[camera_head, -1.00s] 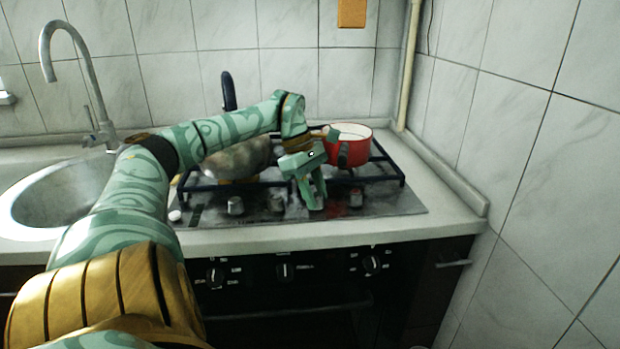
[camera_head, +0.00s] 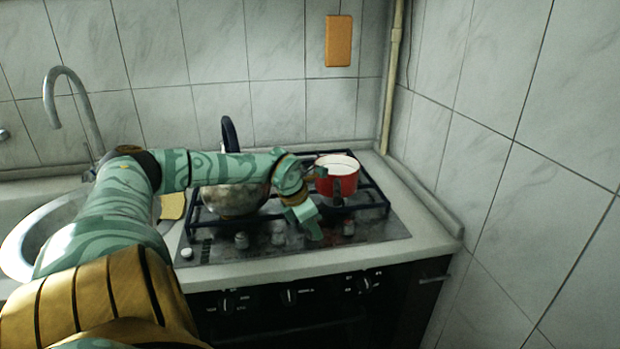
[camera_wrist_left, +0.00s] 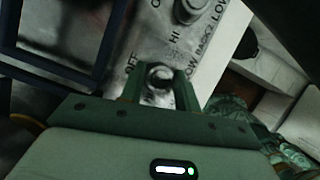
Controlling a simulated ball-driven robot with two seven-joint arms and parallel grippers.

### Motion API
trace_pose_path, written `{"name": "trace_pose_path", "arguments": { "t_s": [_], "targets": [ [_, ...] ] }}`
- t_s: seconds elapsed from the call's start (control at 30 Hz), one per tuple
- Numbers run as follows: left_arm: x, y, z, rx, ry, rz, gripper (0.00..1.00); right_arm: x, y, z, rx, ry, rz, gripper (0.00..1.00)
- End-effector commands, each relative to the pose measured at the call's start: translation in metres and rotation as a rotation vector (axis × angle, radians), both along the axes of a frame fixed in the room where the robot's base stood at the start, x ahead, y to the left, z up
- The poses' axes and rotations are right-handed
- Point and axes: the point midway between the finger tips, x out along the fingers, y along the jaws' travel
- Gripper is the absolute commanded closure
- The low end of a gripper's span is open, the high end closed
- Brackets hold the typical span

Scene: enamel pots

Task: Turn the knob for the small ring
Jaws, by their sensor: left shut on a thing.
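The cooktop (camera_head: 384,231) has a row of knobs along its front edge. My left gripper (camera_head: 314,231) reaches down to that row and is shut on one knob, which it hides in the head view. In the left wrist view this round metal knob (camera_wrist_left: 160,76) sits between the two green fingers of the gripper (camera_wrist_left: 161,84), with OFF and LOW lettering around it. A neighbouring knob (camera_wrist_left: 190,8) shows beyond it near HI and LOW. In the head view, other knobs (camera_head: 241,240) (camera_head: 348,227) stand on both sides of the gripper. My right gripper is not in view.
A red pot (camera_head: 337,181) stands on the dark grate (camera_head: 383,208), just behind and right of my gripper. A metal pan (camera_head: 235,200) is on the grate's left, partly behind my arm. The sink (camera_head: 22,240) is at left. Oven knobs (camera_head: 365,284) are below the counter.

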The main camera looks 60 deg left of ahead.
Motion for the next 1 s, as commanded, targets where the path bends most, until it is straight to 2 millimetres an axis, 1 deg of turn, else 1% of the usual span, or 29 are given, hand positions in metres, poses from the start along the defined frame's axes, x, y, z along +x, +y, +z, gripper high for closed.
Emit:
{"name": "trace_pose_path", "arguments": {
  "t_s": [0.2,0.5,0.73,1.0],
  "targets": [
    [0.0,-0.001,-0.001,0.002,-0.001,0.18,0.91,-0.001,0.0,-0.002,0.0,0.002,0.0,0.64],
    [0.0,-0.001,-0.002,0.001,0.001,0.361,0.91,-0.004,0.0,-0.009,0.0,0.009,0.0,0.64],
    [0.0,-0.001,-0.001,0.0,0.001,0.429,0.91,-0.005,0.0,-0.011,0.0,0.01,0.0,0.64],
    [0.0,-0.001,0.0,0.0,0.001,0.446,0.91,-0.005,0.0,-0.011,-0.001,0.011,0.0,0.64]
  ]
}}
